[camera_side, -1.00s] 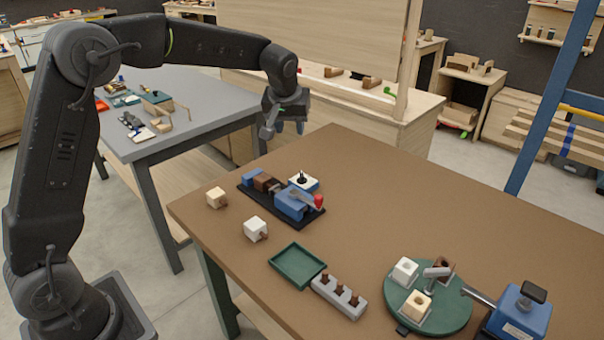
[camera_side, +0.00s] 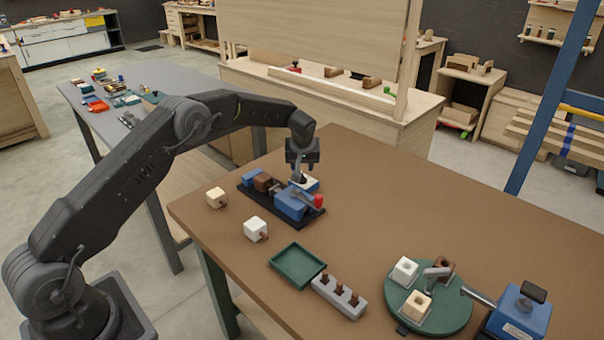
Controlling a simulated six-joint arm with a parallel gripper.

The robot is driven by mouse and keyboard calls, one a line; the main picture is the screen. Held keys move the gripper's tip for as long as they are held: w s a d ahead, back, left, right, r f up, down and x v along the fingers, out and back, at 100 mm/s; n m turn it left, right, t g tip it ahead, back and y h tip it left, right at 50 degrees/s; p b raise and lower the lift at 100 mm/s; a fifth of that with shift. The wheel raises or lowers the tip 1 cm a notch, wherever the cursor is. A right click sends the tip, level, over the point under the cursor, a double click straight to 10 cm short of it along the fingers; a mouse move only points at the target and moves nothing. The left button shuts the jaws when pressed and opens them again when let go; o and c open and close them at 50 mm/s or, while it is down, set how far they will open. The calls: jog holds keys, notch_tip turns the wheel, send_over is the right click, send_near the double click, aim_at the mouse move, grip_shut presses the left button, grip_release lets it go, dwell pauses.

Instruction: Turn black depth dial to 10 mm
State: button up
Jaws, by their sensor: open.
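The black depth dial (camera_side: 301,178) sits on a white plate (camera_side: 311,186) at the back of a small blue fixture (camera_side: 290,204). The fixture stands on a black base on the brown table and has a red-knobbed lever (camera_side: 318,201). My gripper (camera_side: 301,172) points down directly above the dial, with its fingers around or very close to it. The gripper is open. The fingers partly hide the dial, its markings are too small to read, and I cannot tell whether they touch it.
Two pale blocks (camera_side: 216,197) (camera_side: 256,229) stand left and in front of the fixture. A green tray (camera_side: 297,266), a grey peg holder (camera_side: 340,296) and a green turntable (camera_side: 450,318) with blocks lie nearer the front. The right back of the brown table (camera_side: 420,200) is clear.

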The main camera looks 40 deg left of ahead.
aim_at(302, 177)
jog(key=shift+x, duration=2.5)
